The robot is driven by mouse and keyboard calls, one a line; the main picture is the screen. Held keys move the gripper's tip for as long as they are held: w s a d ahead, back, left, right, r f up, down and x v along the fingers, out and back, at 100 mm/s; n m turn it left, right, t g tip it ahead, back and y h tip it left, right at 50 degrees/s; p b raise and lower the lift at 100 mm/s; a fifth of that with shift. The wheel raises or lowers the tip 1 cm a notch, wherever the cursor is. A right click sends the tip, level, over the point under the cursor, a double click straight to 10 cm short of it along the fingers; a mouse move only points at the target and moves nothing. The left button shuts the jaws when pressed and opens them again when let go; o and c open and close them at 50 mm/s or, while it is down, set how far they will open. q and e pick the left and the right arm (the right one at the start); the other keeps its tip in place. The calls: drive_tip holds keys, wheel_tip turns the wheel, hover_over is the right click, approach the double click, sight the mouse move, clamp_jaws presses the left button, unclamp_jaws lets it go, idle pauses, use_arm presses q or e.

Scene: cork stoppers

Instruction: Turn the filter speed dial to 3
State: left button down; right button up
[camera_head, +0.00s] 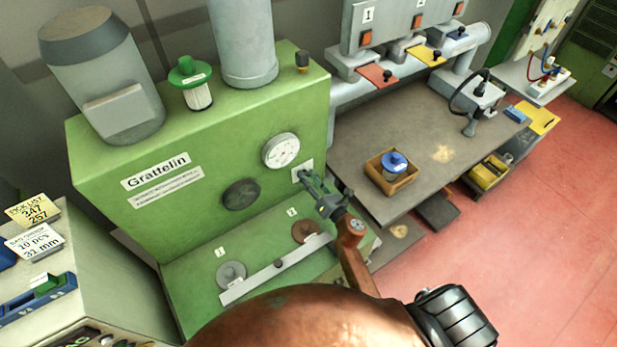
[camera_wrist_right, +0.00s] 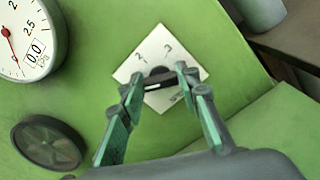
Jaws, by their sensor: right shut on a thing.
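The filter speed dial is a small dark knob (camera_wrist_right: 158,76) on a white square plate (camera_wrist_right: 148,52), fixed to the front of the green machine. The plate (camera_head: 299,168) also shows in the head view, with the knob mostly hidden by my gripper. In the right wrist view small marks, seemingly 2 and 3, are on the plate beyond the knob. A light line shows on the knob's near side; which number it points to I cannot tell. My right gripper (camera_wrist_right: 160,80) is shut on the knob, one finger on each side. My left gripper is not in view.
A round gauge (camera_head: 281,151) and a dark round disc (camera_head: 240,194) sit left of the dial. A ledge with discs and a pale bar (camera_head: 276,268) lies below. To the right, a bench (camera_head: 400,133) holds a wooden box (camera_head: 374,181).

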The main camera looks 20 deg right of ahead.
drive_tip(key=c, duration=0.4)
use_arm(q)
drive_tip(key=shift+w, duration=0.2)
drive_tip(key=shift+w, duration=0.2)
use_arm(e)
drive_tip(key=shift+m, duration=0.3)
drive_tip(key=m+p, duration=0.1)
drive_tip(key=m, duration=0.4)
drive_tip(key=shift+m, duration=0.3)
drive_tip(key=m+p, duration=0.1)
drive_tip(key=m, duration=0.4)
drive_tip(key=shift+f, duration=0.1)
drive_tip(key=m+p, duration=0.2)
drive_tip(key=m, duration=0.4)
drive_tip(key=shift+m+p, duration=0.4)
use_arm(q)
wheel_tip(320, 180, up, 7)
drive_tip(key=p, duration=0.2)
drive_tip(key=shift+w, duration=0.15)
use_arm(e)
drive_tip(key=m, duration=0.5)
drive_tip(key=shift+f+m, duration=0.2)
drive_tip(key=shift+m, duration=0.2)
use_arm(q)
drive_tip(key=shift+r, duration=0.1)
